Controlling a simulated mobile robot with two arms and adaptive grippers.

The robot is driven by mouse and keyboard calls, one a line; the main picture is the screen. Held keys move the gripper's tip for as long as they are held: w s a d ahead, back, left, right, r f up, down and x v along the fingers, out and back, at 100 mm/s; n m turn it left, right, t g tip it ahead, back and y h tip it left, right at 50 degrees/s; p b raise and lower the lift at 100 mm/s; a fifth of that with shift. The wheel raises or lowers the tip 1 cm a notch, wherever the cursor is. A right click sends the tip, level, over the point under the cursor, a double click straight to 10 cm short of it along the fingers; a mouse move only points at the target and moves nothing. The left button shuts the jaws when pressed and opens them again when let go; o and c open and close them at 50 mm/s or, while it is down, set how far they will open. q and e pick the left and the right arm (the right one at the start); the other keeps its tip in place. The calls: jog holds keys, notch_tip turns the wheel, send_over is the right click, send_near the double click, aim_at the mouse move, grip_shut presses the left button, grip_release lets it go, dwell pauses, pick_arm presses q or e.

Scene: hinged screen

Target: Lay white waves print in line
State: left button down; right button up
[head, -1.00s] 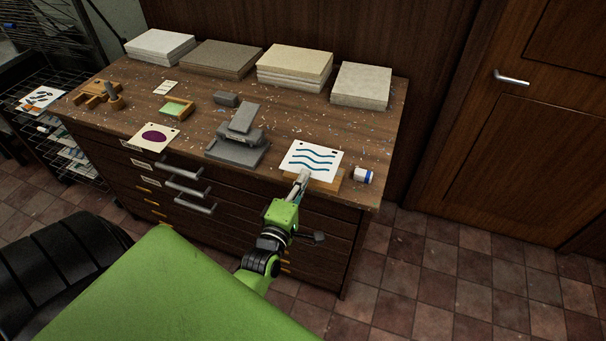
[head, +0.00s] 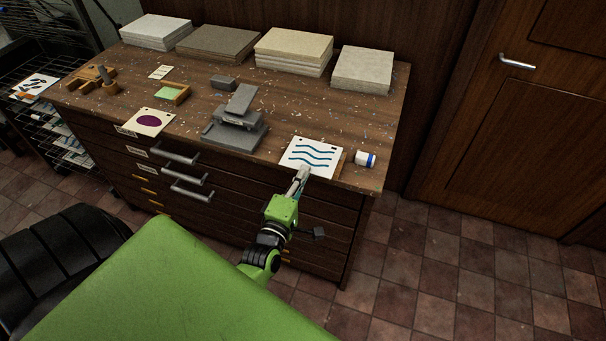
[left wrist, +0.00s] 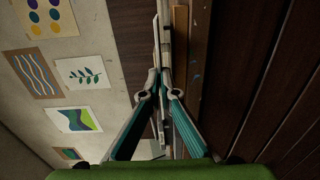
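The white waves print (head: 311,154), with blue wavy lines, is at the front right of the cabinet top. My left gripper (head: 303,174) is at its front edge. In the left wrist view the print (left wrist: 158,35) shows almost edge-on, between the fingertips of the left gripper (left wrist: 162,88), which are shut on it. The print covers most of a wooden board (head: 341,161); the board's edge (left wrist: 180,45) also shows in the left wrist view, apart from the print. My right gripper is in neither view.
A white and blue jar (head: 365,159) lies right of the print. A grey press-like block (head: 236,130) stands to its left, then a purple-oval print (head: 149,122). Paper stacks (head: 293,52) line the back. Drawer handles (head: 190,191) jut out in front.

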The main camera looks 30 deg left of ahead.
pick_arm(q)
jog(key=shift+f+b, duration=0.7)
jog(key=shift+f, duration=0.25)
jog(key=c, duration=2.2)
grip_release()
jog(key=v, duration=1.2)
